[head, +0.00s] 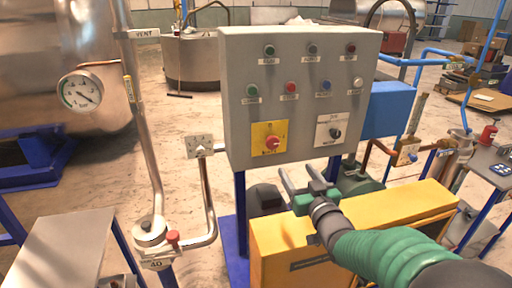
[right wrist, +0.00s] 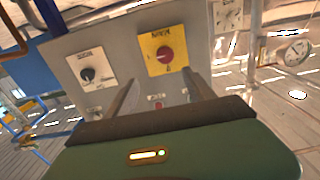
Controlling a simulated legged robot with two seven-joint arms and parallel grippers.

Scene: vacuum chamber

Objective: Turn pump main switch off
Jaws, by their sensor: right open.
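The main switch is a red rotary knob (head: 271,142) on a yellow plate (head: 257,130), low on the left of the grey control panel (head: 235,90). The wrist view shows the knob (right wrist: 165,55) close up, upside down, above the space between my fingers. My right gripper (head: 298,172) is open and empty, just below and right of the knob in the head view. It appears apart from the knob; the exact gap is hard to judge. A black knob on a white plate (head: 335,133) sits right of the switch. My left gripper is not in view.
A row of coloured buttons (head: 291,87) and lamps covers the panel's upper part. A yellow housing (head: 390,222) stands below the panel, under my right arm. Metal pipes and a gauge (head: 81,92) stand at the left. A blue box (head: 389,108) is behind the panel.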

